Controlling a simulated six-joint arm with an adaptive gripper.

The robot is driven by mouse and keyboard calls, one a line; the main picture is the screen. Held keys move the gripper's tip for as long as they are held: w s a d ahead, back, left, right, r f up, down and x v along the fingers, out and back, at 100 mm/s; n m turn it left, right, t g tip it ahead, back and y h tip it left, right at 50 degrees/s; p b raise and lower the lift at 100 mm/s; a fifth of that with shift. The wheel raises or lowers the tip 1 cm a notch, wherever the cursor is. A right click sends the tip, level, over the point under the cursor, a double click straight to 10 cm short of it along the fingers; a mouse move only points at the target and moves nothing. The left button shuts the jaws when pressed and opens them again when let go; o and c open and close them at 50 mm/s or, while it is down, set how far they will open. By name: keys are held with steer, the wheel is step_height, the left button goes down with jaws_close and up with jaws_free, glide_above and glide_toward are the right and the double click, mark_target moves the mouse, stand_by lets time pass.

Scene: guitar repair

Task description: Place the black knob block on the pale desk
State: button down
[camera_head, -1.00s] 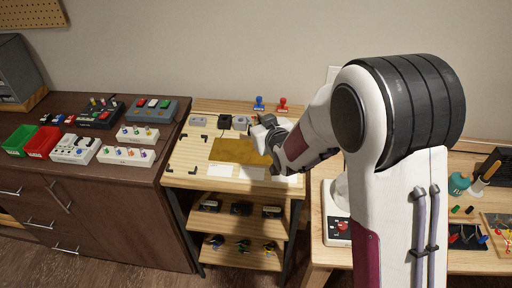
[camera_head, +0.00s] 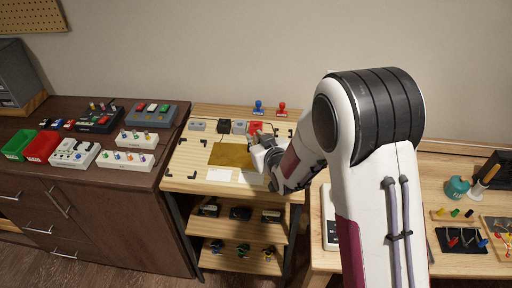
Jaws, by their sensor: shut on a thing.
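Another pale wooden desk (camera_head: 415,220) is on the right, partly behind my arm.
A grey block (camera_head: 197,125) and a red block (camera_head: 255,127) share the back row. Blue (camera_head: 258,107) and red (camera_head: 282,108) stamp-like pieces stand behind. A tan mat (camera_head: 231,155) lies mid-desk. The dark cabinet (camera_head: 120,190) at left carries knobbed boxes and bins.

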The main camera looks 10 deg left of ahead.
steer(key=shift+f, duration=1.95)
steer(key=c, duration=2)
jaws_free()
steer(key=shift+f, duration=0.1)
steer(key=shift+o, duration=0.2)
steer(key=shift+v, duration=3.85)
